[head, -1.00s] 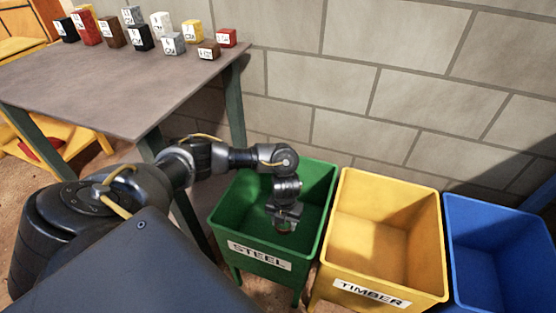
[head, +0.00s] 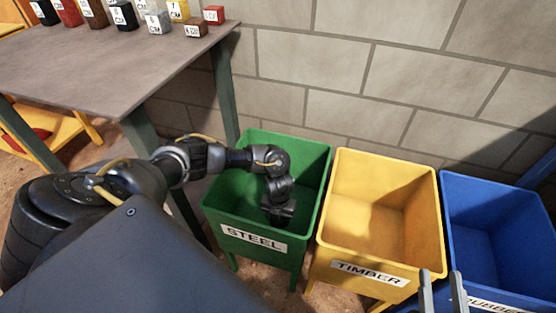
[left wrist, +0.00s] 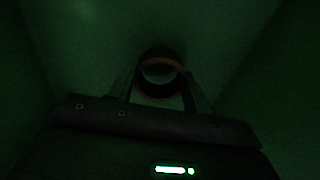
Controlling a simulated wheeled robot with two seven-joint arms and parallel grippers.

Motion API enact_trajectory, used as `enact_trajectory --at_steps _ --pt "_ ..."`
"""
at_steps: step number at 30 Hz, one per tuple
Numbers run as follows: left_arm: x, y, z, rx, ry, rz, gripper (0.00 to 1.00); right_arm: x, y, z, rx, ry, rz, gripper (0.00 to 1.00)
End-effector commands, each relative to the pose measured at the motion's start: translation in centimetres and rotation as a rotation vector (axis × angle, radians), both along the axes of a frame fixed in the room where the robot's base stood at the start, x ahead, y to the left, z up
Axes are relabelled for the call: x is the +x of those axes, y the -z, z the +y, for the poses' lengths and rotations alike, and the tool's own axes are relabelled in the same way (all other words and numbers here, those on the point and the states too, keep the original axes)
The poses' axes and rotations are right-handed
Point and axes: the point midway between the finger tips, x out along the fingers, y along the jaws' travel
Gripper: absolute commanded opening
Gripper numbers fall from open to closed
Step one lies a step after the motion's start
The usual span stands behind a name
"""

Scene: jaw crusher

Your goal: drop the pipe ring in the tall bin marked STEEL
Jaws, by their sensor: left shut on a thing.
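The green bin marked STEEL (head: 254,240) stands on legs left of the other bins in the head view. My left gripper (head: 280,218) points down inside it, below the rim. In the dark left wrist view, the pipe ring (left wrist: 160,91), a dull reddish-brown ring, sits between the fingers of my left gripper, which is shut on it. The ring is hidden in the head view. My right gripper (head: 442,292) shows at the lower right in front of the blue bin, its two fingers apart with nothing seen between them.
A yellow bin marked TIMBER (head: 366,273) stands right of the green one, then a blue bin (head: 485,185), its label partly hidden. A table (head: 110,65) with several small labelled blocks is at the upper left. A block wall (head: 380,60) rises behind.

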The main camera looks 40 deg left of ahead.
Motion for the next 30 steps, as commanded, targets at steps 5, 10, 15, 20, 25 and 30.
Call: enact_trajectory --at_steps 5,10,15,20,25,30 --pt "0.0 1.8 0.0 0.0 -0.001 0.0 0.16 -0.2 -1.2 -0.3 0.06 0.001 -0.103 0.36" --pt "0.0 1.8 0.0 0.0 0.0 0.0 0.16 -0.3 -1.6 -0.3 0.068 0.0 -0.116 0.36" --pt "0.0 2.0 0.0 0.0 0.0 0.0 0.16 -0.3 -1.6 -0.4 0.072 0.003 -0.124 0.36" --pt "0.0 2.2 0.0 0.0 0.0 0.0 0.57 -0.2 -1.9 -0.6 0.085 0.008 -0.146 0.36" --pt "0.0 2.2 0.0 0.0 0.0 0.001 0.71 -0.2 -1.9 -0.6 0.085 0.008 -0.145 0.36" --pt "0.0 2.2 0.0 0.0 0.001 0.0 0.71 -0.2 -1.9 -0.6 0.084 0.008 -0.145 0.36"
